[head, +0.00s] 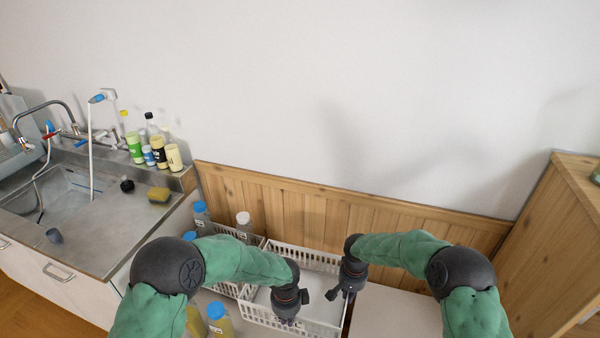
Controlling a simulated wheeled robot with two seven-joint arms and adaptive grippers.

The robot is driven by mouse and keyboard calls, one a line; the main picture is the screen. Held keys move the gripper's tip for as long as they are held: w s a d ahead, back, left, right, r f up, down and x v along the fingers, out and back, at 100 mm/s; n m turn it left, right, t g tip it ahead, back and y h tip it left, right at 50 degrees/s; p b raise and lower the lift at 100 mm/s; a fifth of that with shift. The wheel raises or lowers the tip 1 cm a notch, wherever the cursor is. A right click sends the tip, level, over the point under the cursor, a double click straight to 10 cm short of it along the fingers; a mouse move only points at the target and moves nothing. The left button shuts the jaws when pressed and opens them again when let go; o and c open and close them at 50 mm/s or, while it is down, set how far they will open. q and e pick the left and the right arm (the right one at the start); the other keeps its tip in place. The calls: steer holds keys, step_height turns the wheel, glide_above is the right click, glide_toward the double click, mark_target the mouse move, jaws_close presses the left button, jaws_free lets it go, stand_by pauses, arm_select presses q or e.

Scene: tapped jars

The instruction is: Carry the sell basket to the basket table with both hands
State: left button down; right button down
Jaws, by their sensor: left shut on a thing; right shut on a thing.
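A white slatted basket (292,254), which I take to be the sell basket, sits low in the middle of the head view. Its visible floor is white and looks empty. My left gripper (287,318) reaches down over the basket's near part and is shut on it; the arm hides part of the left wall. My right gripper (342,295) is at the right wall and is shut on it. The exact contact of the fingers is hard to see. A pale flat surface (392,312), possibly the basket table, lies just right of the basket.
A second white basket (229,289) stands close at left, with bottles (244,226) at its back. More blue-capped bottles (219,321) stand in front. A sink counter (125,225) is further left. A wooden panel (290,222) runs behind, and a wooden cabinet (545,245) stands right.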

arm_select(q)
steer(key=shift+s, duration=0.45)
arm_select(e)
steer(key=shift+s+r, duration=0.1)
steer(key=shift+s, duration=0.25)
